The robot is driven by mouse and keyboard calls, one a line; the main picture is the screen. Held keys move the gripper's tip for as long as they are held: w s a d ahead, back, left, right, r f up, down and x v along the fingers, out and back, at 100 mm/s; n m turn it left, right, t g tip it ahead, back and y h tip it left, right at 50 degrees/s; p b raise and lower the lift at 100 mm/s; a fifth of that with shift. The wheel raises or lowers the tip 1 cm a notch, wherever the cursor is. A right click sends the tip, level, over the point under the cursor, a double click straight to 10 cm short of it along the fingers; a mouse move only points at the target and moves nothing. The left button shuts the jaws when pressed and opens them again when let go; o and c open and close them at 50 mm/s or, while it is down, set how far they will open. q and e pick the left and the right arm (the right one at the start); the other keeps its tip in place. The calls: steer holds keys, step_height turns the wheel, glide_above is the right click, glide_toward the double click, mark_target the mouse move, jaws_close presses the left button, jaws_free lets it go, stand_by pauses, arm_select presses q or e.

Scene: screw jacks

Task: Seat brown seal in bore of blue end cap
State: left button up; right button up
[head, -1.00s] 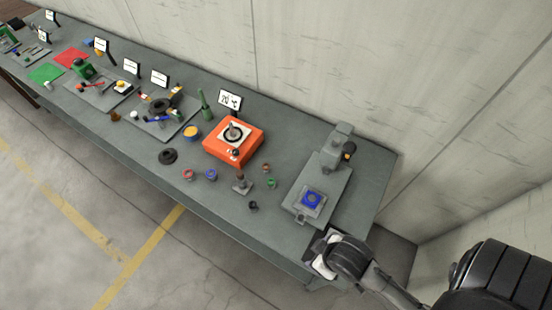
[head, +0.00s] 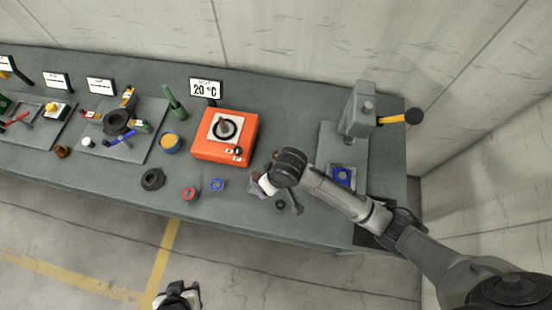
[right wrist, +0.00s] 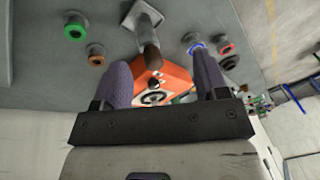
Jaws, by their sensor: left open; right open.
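A blue end cap (head: 343,175) sits on the plate under the press at the right of the bench. In the right wrist view a small orange-brown ring (right wrist: 96,52) stands on the bench; I take it for the brown seal. My right gripper (head: 262,188) is open over a stand (right wrist: 145,18) with a square base and upright post; the post's brown end (right wrist: 150,57) shows between the fingers, apparently not gripped. My left gripper (head: 178,295) is open and empty in front of the bench, low in the head view.
The grey press (head: 358,112) has a yellow-handled lever. A dark ring (head: 152,179) lies near the front edge.

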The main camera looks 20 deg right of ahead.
steer(key=w+d+f+m+g+h+b, duration=0.1)
steer(key=w+d+f+h+b, duration=0.2)
steer(key=w, duration=0.6)
steer(key=m+b, duration=0.2)
steer(key=b, duration=0.1)
glide_above(276, 155)
step_height(276, 155, down, 5)
steer(key=shift+f, duration=0.1)
steer(key=shift+d+f, duration=0.1)
steer(key=shift+f, duration=3.05)
arm_select(q)
step_height(276, 155, down, 8)
steer(key=shift+s+d, duration=0.2)
steer(key=shift+d, duration=0.1)
arm_select(e)
steer(key=c, duration=1)
